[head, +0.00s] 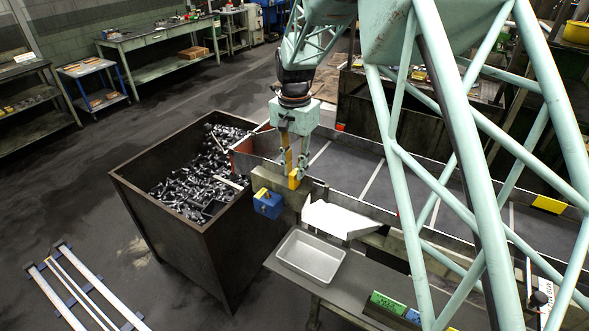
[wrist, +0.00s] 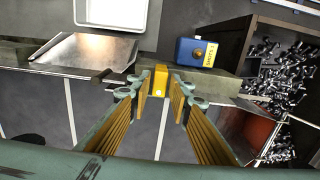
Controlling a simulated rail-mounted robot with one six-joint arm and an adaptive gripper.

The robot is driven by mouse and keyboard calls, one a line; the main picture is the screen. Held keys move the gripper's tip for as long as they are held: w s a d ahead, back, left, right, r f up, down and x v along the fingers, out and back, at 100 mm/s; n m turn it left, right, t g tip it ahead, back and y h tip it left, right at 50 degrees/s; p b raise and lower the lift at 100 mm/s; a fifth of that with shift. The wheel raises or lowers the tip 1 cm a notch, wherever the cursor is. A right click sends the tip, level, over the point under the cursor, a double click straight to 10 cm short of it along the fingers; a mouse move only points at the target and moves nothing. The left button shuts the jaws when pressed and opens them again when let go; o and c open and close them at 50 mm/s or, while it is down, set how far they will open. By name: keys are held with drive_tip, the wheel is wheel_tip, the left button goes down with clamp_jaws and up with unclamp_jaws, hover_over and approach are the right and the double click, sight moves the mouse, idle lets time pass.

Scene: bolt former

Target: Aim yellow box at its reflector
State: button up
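The yellow box (wrist: 160,81) is a small block at the beam's edge, between my gripper's fingertips in the wrist view. In the head view the yellow box (head: 294,179) is just below the fingers, beside the steel bin. My gripper (head: 294,168) points down, with one finger on each side of the box. In the wrist view my gripper (wrist: 160,90) has its fingertips very near the box's sides. I cannot tell whether they touch it. I cannot make out a reflector in either view.
A blue box with a yellow label (head: 267,204) is mounted left of the yellow box. A dark bin of bolts (head: 160,220) stands left. A white sloped plate (head: 340,219) and a grey tray (head: 310,257) are at right and in front. A low-walled conveyor (head: 350,165) lies behind.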

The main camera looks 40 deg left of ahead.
sight(295, 172)
drive_tip(key=shift+r, duration=0.15)
wheel_tip(295, 172, up, 12)
idle(0.8)
idle(0.4)
